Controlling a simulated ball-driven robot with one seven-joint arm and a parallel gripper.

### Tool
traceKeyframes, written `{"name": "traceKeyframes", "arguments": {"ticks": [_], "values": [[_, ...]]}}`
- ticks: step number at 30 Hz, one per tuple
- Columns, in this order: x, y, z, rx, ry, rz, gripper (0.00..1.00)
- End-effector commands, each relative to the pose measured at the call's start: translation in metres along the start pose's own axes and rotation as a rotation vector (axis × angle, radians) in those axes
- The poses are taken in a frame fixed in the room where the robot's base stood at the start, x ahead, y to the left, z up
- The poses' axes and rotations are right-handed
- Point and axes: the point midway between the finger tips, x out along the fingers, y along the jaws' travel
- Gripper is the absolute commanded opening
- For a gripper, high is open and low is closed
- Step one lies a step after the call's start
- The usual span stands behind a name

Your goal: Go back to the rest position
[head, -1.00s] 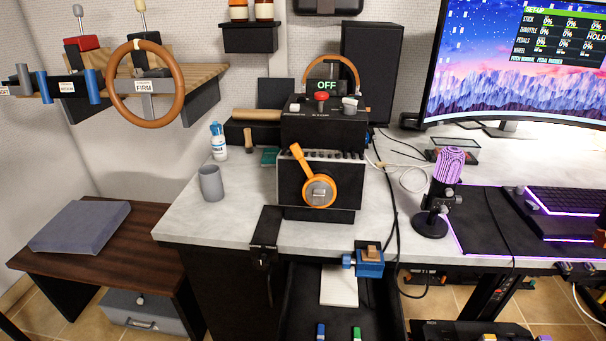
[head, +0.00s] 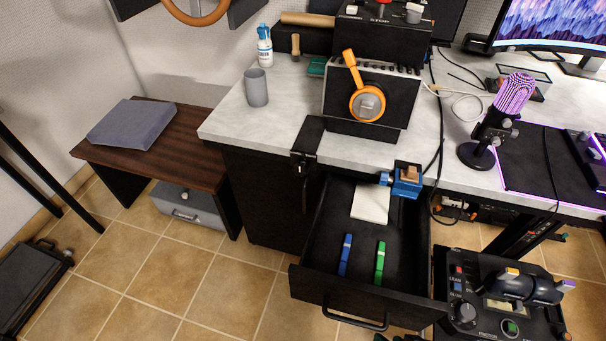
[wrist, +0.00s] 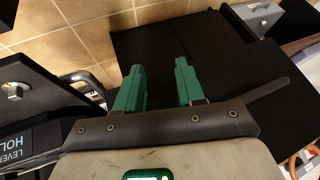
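My gripper (wrist: 159,80) shows in the wrist view with its two green fingers apart and nothing between them. It points toward a plain black surface (wrist: 215,65); I cannot tell how far off that is. The head view does not clearly show my gripper. In the head view, the drawer (head: 330,238) under the desk stands open. A blue stick (head: 345,255), a green stick (head: 380,262) and a white pad (head: 370,203) lie in it.
The desk (head: 235,118) holds a grey cup (head: 256,88) and a microphone (head: 497,125). A throttle panel (head: 500,310) is right of the drawer. A bench (head: 185,150) with a grey cushion (head: 133,124) stands left.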

Motion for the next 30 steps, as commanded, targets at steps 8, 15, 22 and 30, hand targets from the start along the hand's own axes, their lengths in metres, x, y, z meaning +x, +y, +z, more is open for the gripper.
{"name": "traceKeyframes", "arguments": {"ticks": [8, 15, 22, 30], "values": [[-0.055, 0.048, 0.008, -0.132, -0.262, 0.177, 0.38], [-0.102, 0.072, 0.020, -0.180, -0.448, 0.260, 0.38], [-0.143, 0.057, -0.003, -0.184, -0.449, 0.257, 0.38], [-0.196, 0.039, -0.034, -0.187, -0.449, 0.256, 0.38]]}}
